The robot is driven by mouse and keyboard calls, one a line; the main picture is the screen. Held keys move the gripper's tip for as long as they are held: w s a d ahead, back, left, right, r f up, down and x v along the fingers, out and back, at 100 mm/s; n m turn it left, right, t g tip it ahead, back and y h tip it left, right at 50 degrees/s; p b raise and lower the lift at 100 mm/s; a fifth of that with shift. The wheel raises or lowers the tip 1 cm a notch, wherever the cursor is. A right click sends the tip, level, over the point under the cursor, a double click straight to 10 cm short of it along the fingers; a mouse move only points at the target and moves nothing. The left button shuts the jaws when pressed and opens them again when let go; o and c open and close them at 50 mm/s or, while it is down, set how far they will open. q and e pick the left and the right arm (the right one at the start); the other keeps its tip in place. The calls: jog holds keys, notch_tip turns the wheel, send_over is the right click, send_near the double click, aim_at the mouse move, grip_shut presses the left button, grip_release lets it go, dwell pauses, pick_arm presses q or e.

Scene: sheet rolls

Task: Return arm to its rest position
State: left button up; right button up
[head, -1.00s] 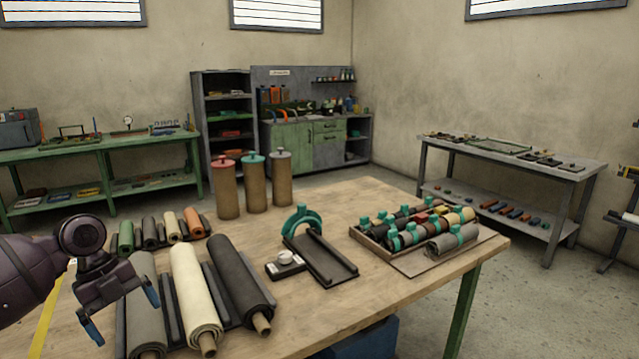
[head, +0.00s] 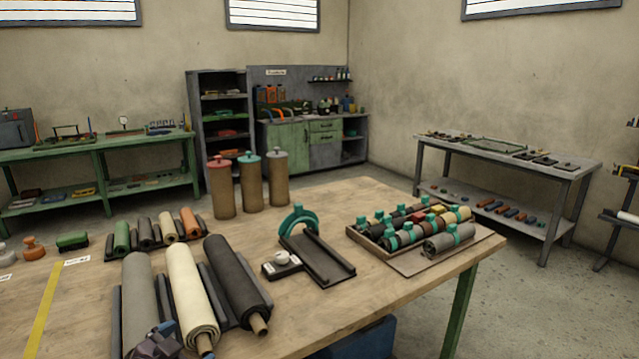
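Part of my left gripper (head: 154,343) shows at the bottom edge, in front of the lower end of the large grey roll (head: 139,290). Most of it is cut off by the frame, so its opening cannot be told. The rest of the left arm is out of view. My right gripper is not in view. A cream roll (head: 190,290) and a black roll (head: 235,275) lie beside the grey one on the wooden table (head: 370,305). A tray (head: 369,241) at the right holds several rolls with teal clips, and a grey roll with a teal clip (head: 448,240) lies in front of it.
A black cradle (head: 318,258) with a teal arch (head: 298,218) stands mid-table beside a small scale-like device (head: 281,264). Three capped brown cylinders (head: 250,187) stand at the back. Small rolls (head: 167,228) lie at the left. The front right tabletop is clear.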

pick_arm(q)
jog(key=s+f+n+y, duration=0.1)
jog(key=s+f+n, duration=0.1)
jog(key=s+f, duration=0.4)
jog(key=s+a+f+n+g+y, duration=0.1)
jog(key=s+f, duration=0.4)
jog(key=s, duration=0.7)
jog(key=s+f+n+g+y, duration=0.1)
jog(key=s+f+n, duration=0.3)
jog(key=s, duration=0.5)
notch_tip(320, 180, down, 3)
jog(key=shift+a+r+y, duration=0.15)
jog(key=shift+y, duration=0.65)
